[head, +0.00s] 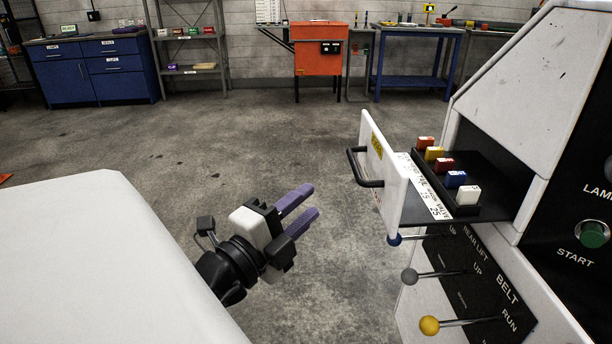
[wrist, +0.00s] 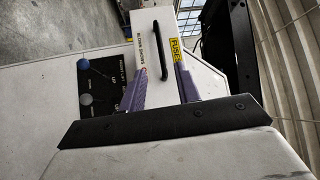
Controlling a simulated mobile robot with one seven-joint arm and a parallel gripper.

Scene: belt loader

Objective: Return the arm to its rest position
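My gripper (head: 314,200) has two purple fingers, parallel with a gap between them and nothing in the gap. It hangs in free air above the concrete floor, left of the open fuse drawer (head: 385,172) and apart from it. The arm reaches in from behind the white body panel at lower left, which hides most of it. In the wrist view my gripper (wrist: 161,66) points toward the white drawer front with its black handle (wrist: 162,48) and yellow label; the handle shows beyond and between the fingertips.
The drawer stands pulled out, holding a row of coloured fuses (head: 455,179). Below it are levers with blue (head: 394,239), grey (head: 409,276) and yellow (head: 429,325) knobs. A green START button (head: 593,234) is at right. Floor between gripper and the far benches is clear.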

